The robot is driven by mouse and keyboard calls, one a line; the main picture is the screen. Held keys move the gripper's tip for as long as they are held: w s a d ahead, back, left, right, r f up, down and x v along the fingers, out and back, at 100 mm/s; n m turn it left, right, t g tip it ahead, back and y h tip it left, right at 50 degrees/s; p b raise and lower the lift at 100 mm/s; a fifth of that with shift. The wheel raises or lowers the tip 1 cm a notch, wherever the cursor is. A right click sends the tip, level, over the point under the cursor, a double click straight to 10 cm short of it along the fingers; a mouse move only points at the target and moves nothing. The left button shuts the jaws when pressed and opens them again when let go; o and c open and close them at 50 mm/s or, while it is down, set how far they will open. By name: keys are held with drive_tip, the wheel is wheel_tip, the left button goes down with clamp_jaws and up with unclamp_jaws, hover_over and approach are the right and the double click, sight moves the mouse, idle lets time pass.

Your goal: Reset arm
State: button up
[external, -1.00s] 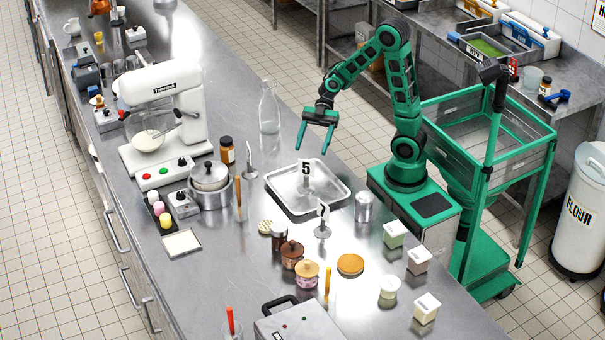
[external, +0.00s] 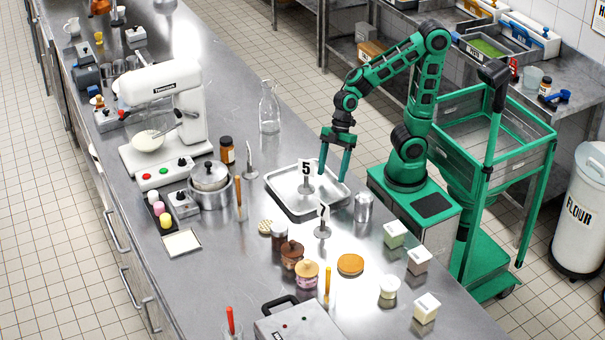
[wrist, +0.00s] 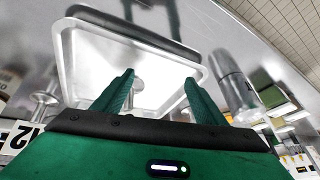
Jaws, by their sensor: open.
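My gripper (external: 334,172) is open and points down over the right part of a shallow metal tray (external: 291,206) on the steel counter. In the external view nothing shows between its fingers. In the wrist view the two green fingers (wrist: 160,92) stand apart in front of the tray (wrist: 66,62). I cannot tell how high the fingertips are above the tray.
A metal shaker (external: 363,207) stands just right of the tray. A glass bottle (external: 269,108) stands behind the tray. Several jars and small boxes crowd the counter's front. The counter behind the bottle is fairly clear.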

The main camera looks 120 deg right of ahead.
drive_tip(key=shift+s+d+r+m+h, duration=0.2)
drive_tip(key=shift+s+r+m+h, duration=0.15)
drive_tip(key=shift+s+m+h, duration=0.4)
drive_tip(key=shift+s+d+r+m+h, duration=0.45)
drive_tip(key=shift+s+r+m+h, duration=0.15)
drive_tip(key=shift+r+m+h, duration=0.35)
drive_tip(key=s+d+m, duration=0.1)
drive_tip(key=s+d, duration=0.1)
drive_tip(key=s+d+f+m+g, duration=0.1)
drive_tip(key=s+d, duration=0.2)
drive_tip(key=s+d+m+g, duration=0.1)
drive_tip(key=s+d, duration=0.2)
drive_tip(key=shift+s+d+f+m, duration=0.1)
drive_tip(key=shift+s+f+m, duration=0.05)
drive_tip(key=shift+f+m, duration=0.2)
drive_tip(key=s+d+m+g, duration=0.2)
drive_tip(key=s+d+m, duration=0.1)
drive_tip(key=s, duration=0.5)
drive_tip(key=shift+s+f+g, duration=0.3)
drive_tip(key=shift+d, duration=0.1)
drive_tip(key=shift+w+f, duration=0.25)
drive_tip(key=shift+w, duration=0.4)
idle(3.3)
